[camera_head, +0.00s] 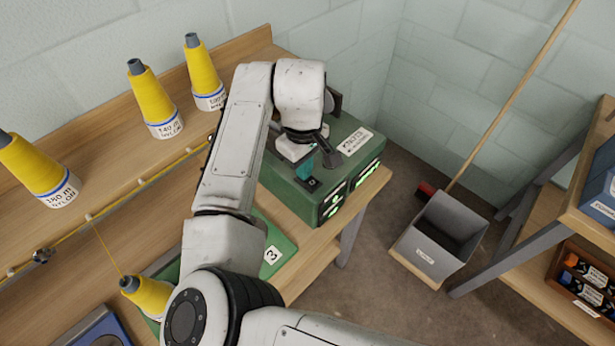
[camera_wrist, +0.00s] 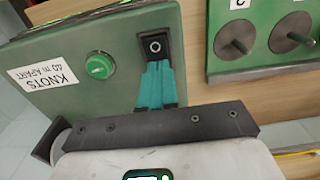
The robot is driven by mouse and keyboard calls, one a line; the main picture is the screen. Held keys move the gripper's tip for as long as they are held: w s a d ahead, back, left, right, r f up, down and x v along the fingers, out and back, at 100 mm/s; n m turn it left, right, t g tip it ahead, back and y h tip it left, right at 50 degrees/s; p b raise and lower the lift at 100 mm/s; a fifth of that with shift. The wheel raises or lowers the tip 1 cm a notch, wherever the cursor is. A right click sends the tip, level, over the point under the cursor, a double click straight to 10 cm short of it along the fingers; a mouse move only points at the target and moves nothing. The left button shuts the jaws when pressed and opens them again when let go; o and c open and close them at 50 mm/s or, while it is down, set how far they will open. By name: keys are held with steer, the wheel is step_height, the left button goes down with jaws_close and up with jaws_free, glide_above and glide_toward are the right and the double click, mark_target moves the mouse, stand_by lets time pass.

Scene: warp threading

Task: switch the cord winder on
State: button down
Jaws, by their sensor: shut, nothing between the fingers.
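A green box-shaped machine (camera_head: 285,180), which I take to be the cord winder, sits at the bench's right end. Its top carries a small black switch (camera_head: 309,184). In the wrist view the switch (camera_wrist: 155,44) is a black rectangle with a white ring mark at its far end. My gripper (camera_head: 307,170) is shut and empty, with its teal fingers pointing down at the switch. In the wrist view my gripper (camera_wrist: 158,68) covers the switch's near end; I cannot tell whether it touches. A round green button or lamp (camera_wrist: 99,65) is beside the switch.
A label reading KNOTS 40 m APART (camera_wrist: 43,77) is on the machine's top. A green plate (camera_wrist: 262,75) with round metal pegs lies beside it. Yellow thread cones (camera_head: 163,110) stand along the bench. A grey bin (camera_head: 440,240) is on the floor at right.

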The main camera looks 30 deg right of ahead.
step_height(320, 180, up, 7)
steer(key=p, duration=0.7)
stand_by(0.6)
steer(key=shift+d, duration=0.3)
steer(key=s+d+f+m+t+h+b, duration=0.1)
steer(key=s+d+h, duration=0.15)
steer(key=d, duration=0.45)
steer(key=s+d+f+m+t+h, duration=0.1)
steer(key=s+d+f+m, duration=0.15)
steer(key=d, duration=0.35)
steer(key=s+d+f+h+b, duration=0.1)
steer(key=s+d, duration=0.3)
steer(key=d, duration=0.3)
steer(key=s+a+f+y, duration=0.1)
steer(key=s+a+f, duration=0.3)
steer(key=s, duration=0.3)
steer(key=s+a+f+y+b, duration=0.1)
steer(key=s+a+f+y, duration=0.1)
steer(key=s+a+f, duration=0.2)
steer(key=s+a+f+g+y+b, duration=0.1)
steer(key=s+a+f, duration=0.3)
steer(key=s, duration=0.5)
steer(key=shift+s+a+f+m, duration=0.25)
steer(key=shift+s+a+m, duration=0.05)
steer(key=shift+a+m, duration=0.15)
